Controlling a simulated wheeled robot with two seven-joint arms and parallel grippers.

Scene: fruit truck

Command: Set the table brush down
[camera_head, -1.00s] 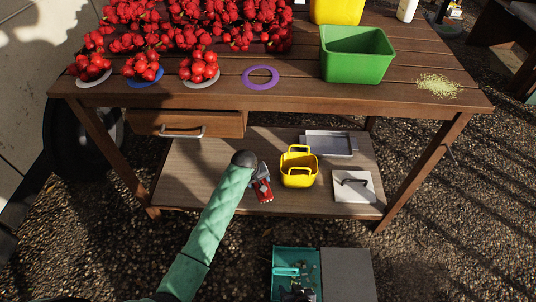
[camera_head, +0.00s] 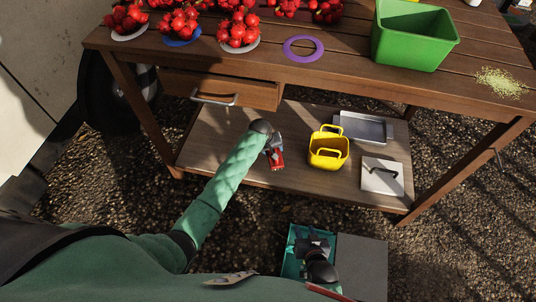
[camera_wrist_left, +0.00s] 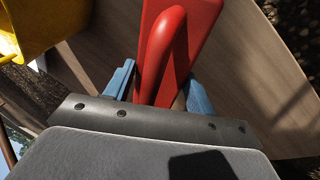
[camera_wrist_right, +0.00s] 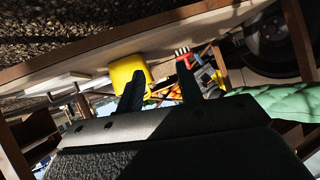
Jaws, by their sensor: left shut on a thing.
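The red table brush (camera_head: 276,160) is at the lower shelf's front left part, held by my left gripper (camera_head: 273,145). In the left wrist view, the gripper's blue fingers (camera_wrist_left: 160,86) are shut on the brush (camera_wrist_left: 198,30), whose looped red handle faces the camera. The brush also shows in the right wrist view, pale bristles visible (camera_wrist_right: 185,60). Whether it touches the shelf (camera_head: 225,152) I cannot tell. My right gripper (camera_head: 313,243) is over the teal bin at the bottom; its fingers (camera_wrist_right: 160,88) are apart and empty.
A yellow basket (camera_head: 328,150), a grey tray (camera_head: 365,128) and a white board with a dark handle (camera_head: 382,176) stand right of the brush. Above are the tabletop (camera_head: 330,82), a green bin (camera_head: 412,38) and a drawer (camera_head: 220,88). The teal bin (camera_head: 291,262) is below.

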